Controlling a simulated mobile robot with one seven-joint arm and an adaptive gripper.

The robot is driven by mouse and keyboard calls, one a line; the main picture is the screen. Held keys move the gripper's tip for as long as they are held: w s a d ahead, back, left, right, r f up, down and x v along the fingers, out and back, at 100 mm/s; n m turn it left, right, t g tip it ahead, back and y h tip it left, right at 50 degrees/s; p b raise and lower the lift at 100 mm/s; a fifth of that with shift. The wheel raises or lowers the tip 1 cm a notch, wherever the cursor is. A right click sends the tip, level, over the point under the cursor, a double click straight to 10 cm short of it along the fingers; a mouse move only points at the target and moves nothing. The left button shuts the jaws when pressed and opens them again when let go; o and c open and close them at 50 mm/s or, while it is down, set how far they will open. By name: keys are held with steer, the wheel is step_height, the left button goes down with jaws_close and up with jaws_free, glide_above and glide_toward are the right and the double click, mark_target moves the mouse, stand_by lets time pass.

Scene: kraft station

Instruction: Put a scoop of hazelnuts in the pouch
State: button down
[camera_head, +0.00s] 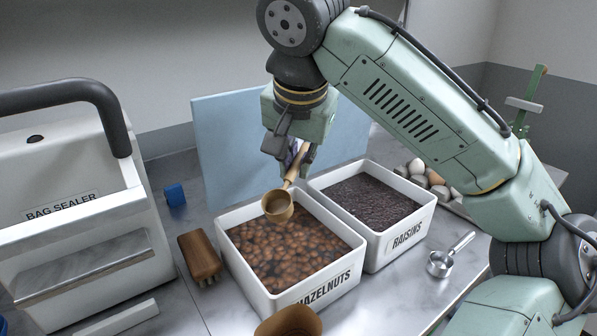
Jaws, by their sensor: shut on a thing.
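My gripper (299,165) is shut on the handle of a wooden scoop (278,206). The scoop hangs above the back left part of the white hazelnuts bin (237,278). Its bowl looks tilted, and I cannot tell whether any nuts are in it. The hazelnuts (290,250) are round and brown and spread across the bin. A brown kraft pouch (288,322) stands at the bottom edge of the view, in front of the bin. Only its upper part shows, and its inside is mostly hidden.
A white raisins bin (393,240) stands right of the hazelnuts. A metal scoop (441,262) lies beside it. A wooden brush (200,257), a blue block (175,194) and the bag sealer (70,200) are at left.

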steer(key=shift+s+a+f+t+h+b, duration=0.1)
steer(key=shift+s+f+t+h+b, duration=0.2)
steer(key=shift+t+b, duration=0.5)
steer(key=shift+s+a+f+t+h+b, duration=0.1)
steer(key=shift+s+f+t+h+b, duration=0.2)
steer(key=shift+b, duration=0.9)
steer(key=f+b, duration=0.6)
steer(key=f, duration=0.3)
steer(key=shift+w+b, duration=0.2)
steer(key=shift+b, duration=0.2)
steer(key=r+g+p, duration=0.1)
steer(key=r+p, duration=0.2)
steer(key=p, duration=0.2)
steer(key=w+r+g+y+p, duration=0.1)
steer(key=r+p, duration=0.2)
steer(key=p, duration=0.2)
steer(key=r+g+y+p, duration=0.1)
steer(key=r+g+p, duration=0.1)
steer(key=p, duration=0.3)
steer(key=shift+w+d+r, duration=0.25)
steer(key=shift+d+r, duration=0.1)
steer(key=shift+r, duration=0.4)
steer(key=shift+w+r+g+p, duration=0.15)
steer(key=shift+r+g+p, duration=0.2)
steer(key=shift+r+g, duration=0.15)
steer(key=shift+y, duration=0.3)
